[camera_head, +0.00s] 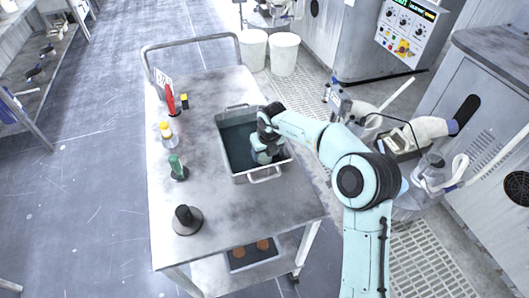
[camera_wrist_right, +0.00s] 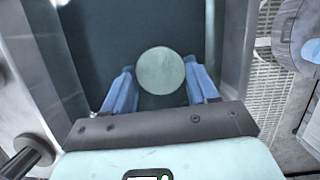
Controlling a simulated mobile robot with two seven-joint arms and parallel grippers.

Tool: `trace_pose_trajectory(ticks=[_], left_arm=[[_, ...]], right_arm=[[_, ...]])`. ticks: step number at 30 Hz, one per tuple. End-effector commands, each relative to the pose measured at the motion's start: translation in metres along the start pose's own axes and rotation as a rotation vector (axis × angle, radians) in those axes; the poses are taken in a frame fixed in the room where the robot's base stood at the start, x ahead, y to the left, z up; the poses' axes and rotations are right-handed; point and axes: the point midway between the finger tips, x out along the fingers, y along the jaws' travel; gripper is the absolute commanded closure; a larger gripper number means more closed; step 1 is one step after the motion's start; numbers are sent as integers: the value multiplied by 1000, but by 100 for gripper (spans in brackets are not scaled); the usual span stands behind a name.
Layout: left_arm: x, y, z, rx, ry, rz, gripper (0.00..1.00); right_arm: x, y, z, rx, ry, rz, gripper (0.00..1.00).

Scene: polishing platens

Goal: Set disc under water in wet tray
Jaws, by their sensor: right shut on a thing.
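The wet tray (camera_head: 239,178) is a metal pan with handles and dark water inside, standing on a cart. My right gripper (camera_head: 263,155) reaches down into the tray from the right, near its right side. In the right wrist view, a pale grey-green round disc (camera_wrist_right: 160,70) sits between the two blue fingers of my right gripper (camera_wrist_right: 160,76), which is shut on it. The dark water fills the view behind the disc. The head view hides the disc behind the gripper, and I cannot tell whether it is below the water surface. My left gripper is not in view.
The cart top (camera_head: 225,215) holds a red bottle (camera_head: 170,100), a yellow-capped bottle (camera_head: 166,133), a green bottle (camera_head: 177,168) and a black-knobbed piece (camera_head: 187,219) left of the tray. The front of the cart top is mostly clear. White buckets (camera_head: 284,55) stand behind.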

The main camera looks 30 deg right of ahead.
Motion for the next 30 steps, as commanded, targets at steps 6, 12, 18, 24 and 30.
trace_pose_trajectory(ticks=[6, 12, 18, 24, 30], left_arm=[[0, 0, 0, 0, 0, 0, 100], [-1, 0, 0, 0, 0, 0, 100], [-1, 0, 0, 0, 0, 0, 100], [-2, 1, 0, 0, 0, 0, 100], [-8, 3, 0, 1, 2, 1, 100]], right_arm=[[-1, 0, 1, 0, -2, 0, 75], [1, 0, 0, -1, -1, 0, 16], [1, 0, 0, 0, -1, 0, 16], [-9, 0, 1, 0, -3, -1, 16], [-48, 0, 2, 0, -6, -1, 16]])
